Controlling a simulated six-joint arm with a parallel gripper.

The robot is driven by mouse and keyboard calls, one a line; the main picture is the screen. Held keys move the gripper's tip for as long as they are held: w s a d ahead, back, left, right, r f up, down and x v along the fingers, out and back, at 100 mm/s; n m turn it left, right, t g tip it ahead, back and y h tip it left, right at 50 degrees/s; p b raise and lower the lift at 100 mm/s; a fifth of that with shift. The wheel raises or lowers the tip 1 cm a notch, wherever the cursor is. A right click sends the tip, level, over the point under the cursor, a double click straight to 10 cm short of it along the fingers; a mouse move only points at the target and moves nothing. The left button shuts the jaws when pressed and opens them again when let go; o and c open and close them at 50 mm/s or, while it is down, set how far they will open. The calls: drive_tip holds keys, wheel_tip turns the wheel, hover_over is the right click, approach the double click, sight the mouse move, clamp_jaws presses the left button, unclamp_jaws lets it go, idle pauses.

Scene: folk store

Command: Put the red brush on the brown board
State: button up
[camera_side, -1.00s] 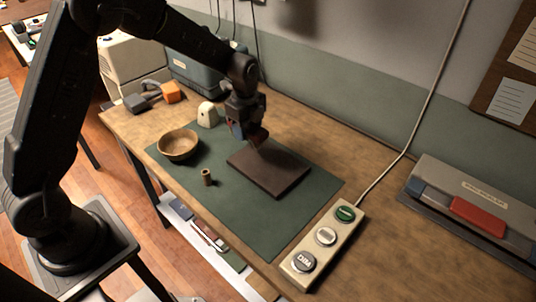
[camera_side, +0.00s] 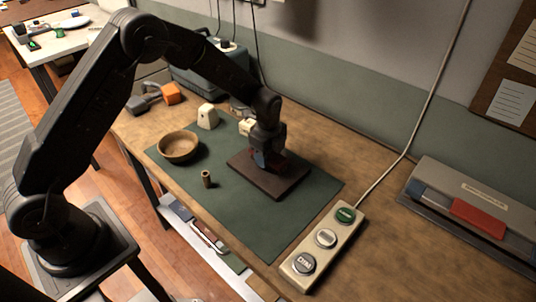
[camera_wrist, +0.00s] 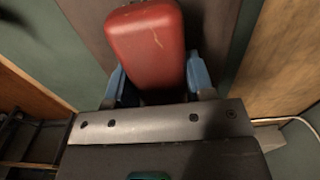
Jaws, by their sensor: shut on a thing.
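The brown board (camera_side: 283,185) lies flat on the green mat (camera_side: 235,215). My gripper (camera_side: 268,163) is low over the back left part of the board, pointing down. In the wrist view, the red brush (camera_wrist: 146,45) sits between the blue fingertips of my gripper (camera_wrist: 157,82), which are shut on it. The board (camera_wrist: 215,25) shows below the brush in that view. In the side view the brush (camera_side: 280,156) is mostly hidden by my gripper, and I cannot tell if it touches the board.
A wooden bowl (camera_side: 178,147) and a small brown cylinder (camera_side: 206,179) stand on the mat to the left of the board. A white block-like object (camera_side: 208,117) is behind the bowl. A button box (camera_side: 323,243) lies at the front right. The mat in front of the board is clear.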

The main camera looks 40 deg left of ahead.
drive_tip(key=shift+f, duration=0.1)
drive_tip(key=o, duration=1)
drive_tip(key=shift+c, duration=0.2)
